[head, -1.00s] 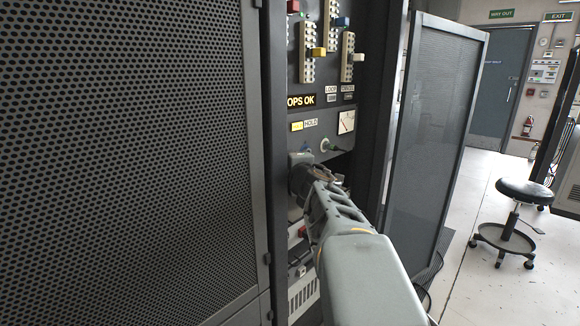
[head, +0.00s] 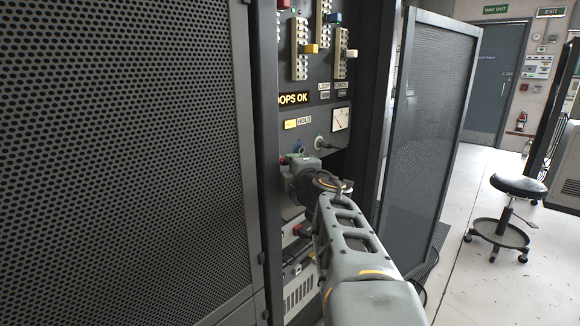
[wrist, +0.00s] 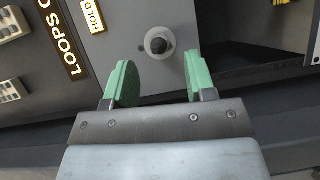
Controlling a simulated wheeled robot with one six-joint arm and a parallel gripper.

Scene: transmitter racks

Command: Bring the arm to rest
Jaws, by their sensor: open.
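My gripper (wrist: 158,85) shows in the wrist view with its two green fingers apart and nothing between them. Beyond the fingers is the rack panel (wrist: 110,65), with a round dark knob or socket (wrist: 159,42) just past the gap; I see no contact. In the head view my arm reaches from the lower right to the rack (head: 345,165) below the panel labelled HOLD.
A perforated door (head: 130,150) stands close on the left. An open mesh door (head: 425,140) stands right of the rack. A round black stool (head: 518,187) is on the pale floor (head: 470,280) further right, where there is free room.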

